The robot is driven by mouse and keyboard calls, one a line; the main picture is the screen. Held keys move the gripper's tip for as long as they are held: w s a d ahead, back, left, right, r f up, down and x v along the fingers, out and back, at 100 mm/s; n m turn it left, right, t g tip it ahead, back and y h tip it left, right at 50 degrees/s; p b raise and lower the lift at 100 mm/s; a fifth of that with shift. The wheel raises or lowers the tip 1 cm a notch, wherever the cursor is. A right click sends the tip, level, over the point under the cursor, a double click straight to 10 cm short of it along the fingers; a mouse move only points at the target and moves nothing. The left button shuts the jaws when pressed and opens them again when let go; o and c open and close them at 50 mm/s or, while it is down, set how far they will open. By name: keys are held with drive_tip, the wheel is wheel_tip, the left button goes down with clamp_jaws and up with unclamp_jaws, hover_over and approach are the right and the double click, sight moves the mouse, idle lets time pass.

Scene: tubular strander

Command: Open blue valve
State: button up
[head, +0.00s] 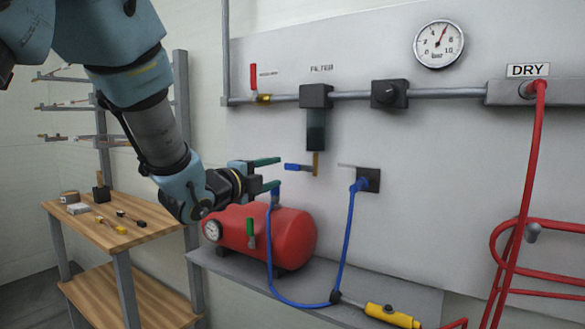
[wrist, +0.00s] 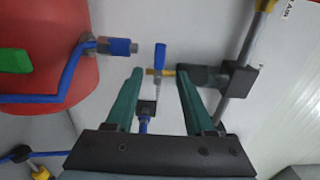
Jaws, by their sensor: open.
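The blue valve's handle (head: 297,167) points left from a small brass body (head: 316,164) under the filter. In the wrist view the blue handle (wrist: 160,56) lies in line with the gap between my fingertips, just beyond them. My gripper (head: 279,173) is open and empty, its green fingers one above the other and facing the handle's free end. In the wrist view my gripper (wrist: 160,72) shows a finger on each side of the handle, with no clear contact.
The filter bowl (head: 316,130) hangs above the valve. The red compressor tank (head: 280,232) sits below my gripper, with a blue hose (head: 348,225) running to a wall socket (head: 370,180). A red-handled valve (head: 253,77) and a gauge (head: 439,44) are higher up. A wooden workbench (head: 150,225) stands left.

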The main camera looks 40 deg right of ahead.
sight(291, 168)
drive_tip(key=p+x, duration=0.2)
drive_tip(key=x, duration=0.7)
drive_tip(key=shift+w+p, duration=0.1)
drive_tip(key=shift+p, duration=0.2)
clamp_jaws()
idle(1.0)
